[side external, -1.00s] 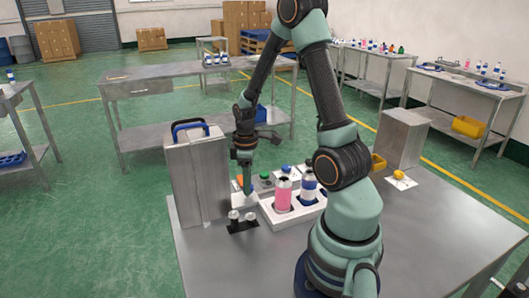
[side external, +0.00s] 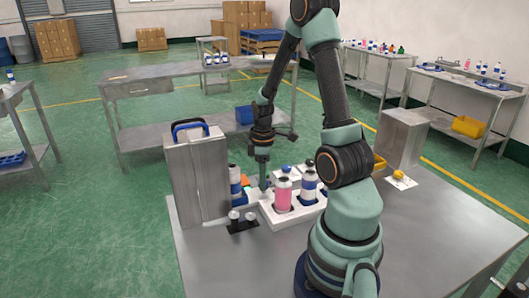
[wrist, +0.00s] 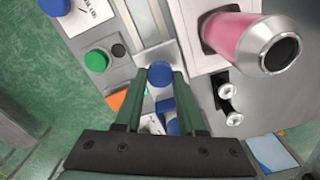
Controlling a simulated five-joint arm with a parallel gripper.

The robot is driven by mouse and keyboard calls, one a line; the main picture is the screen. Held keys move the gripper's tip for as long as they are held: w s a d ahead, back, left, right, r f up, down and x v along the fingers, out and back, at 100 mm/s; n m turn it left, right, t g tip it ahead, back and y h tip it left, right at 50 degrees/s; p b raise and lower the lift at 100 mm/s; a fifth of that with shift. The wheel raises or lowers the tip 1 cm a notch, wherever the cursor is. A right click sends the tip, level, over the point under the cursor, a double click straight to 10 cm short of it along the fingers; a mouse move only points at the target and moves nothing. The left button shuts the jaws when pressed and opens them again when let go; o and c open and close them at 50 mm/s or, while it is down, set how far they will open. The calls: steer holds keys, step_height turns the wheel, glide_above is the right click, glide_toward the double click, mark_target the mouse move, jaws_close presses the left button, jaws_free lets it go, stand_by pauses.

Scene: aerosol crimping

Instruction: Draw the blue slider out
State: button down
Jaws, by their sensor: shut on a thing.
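The blue slider (wrist: 159,73) shows in the wrist view as a round blue knob at the end of a pale grooved track (wrist: 147,25). My gripper (wrist: 158,82) has its two green fingers on either side of the knob and is shut on it. In the side external view my gripper (side external: 263,186) points straight down at the back left of the white tray. The slider is hidden there behind the fingers and the tray.
A pink can (side external: 282,193) and a blue-white can (side external: 308,188) stand in the white tray (side external: 284,221). Another blue-white can (side external: 235,182) stands left of my gripper, beside the tall grey case (side external: 196,180). A green button (wrist: 97,60) is near the track.

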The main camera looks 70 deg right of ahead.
steer(key=s+d, duration=0.5)
steer(key=shift+s+d, duration=0.2)
steer(key=shift+d, duration=0.1)
steer(key=c, duration=0.5)
jaws_free()
steer(key=shift+a, duration=0.1)
step_height(320, 180, up, 12)
steer(key=shift+r, duration=0.1)
